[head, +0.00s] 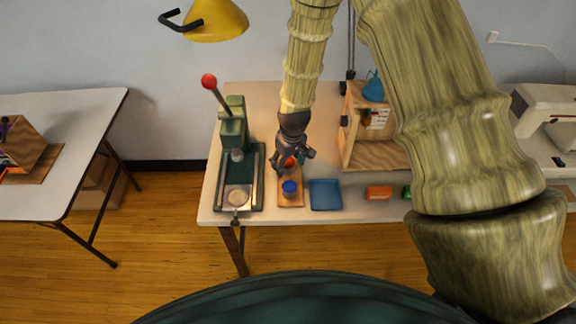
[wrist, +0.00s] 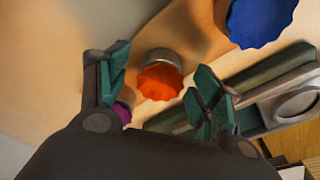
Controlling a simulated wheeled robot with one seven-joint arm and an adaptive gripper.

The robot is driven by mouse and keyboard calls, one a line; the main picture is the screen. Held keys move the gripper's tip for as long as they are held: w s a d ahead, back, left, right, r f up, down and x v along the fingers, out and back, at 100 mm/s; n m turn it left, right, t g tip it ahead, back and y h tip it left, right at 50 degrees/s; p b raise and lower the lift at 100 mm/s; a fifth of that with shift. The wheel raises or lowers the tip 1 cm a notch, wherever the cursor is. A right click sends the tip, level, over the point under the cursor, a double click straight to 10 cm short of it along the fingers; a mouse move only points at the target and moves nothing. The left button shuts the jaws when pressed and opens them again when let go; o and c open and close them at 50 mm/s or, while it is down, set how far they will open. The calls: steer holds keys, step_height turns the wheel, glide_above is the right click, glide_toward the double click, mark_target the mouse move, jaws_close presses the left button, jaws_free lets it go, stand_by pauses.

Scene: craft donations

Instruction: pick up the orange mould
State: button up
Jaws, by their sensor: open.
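The orange mould (wrist: 160,81) has a scalloped orange top on a grey metal base. In the wrist view it stands between the two fingers of my gripper (wrist: 163,92), which is open, with a gap to the mould on both sides. In the head view, my gripper (head: 294,165) hangs over the wooden board, and only a bit of the orange mould (head: 289,161) shows behind its fingers. A blue mould (head: 289,187) stands nearer the front on the same board (head: 292,202); its scalloped top (wrist: 260,20) is at upper right in the wrist view.
A green press (head: 235,130) with a red-knobbed lever stands left of the board. A blue tray (head: 326,194) lies to its right, then an orange block (head: 378,192) and a wooden shelf box (head: 375,155). A purple item (wrist: 123,113) shows by the left finger.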

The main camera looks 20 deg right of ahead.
steer(key=c, duration=1.2)
steer(key=shift+r, duration=0.1)
steer(key=shift+c, duration=0.2)
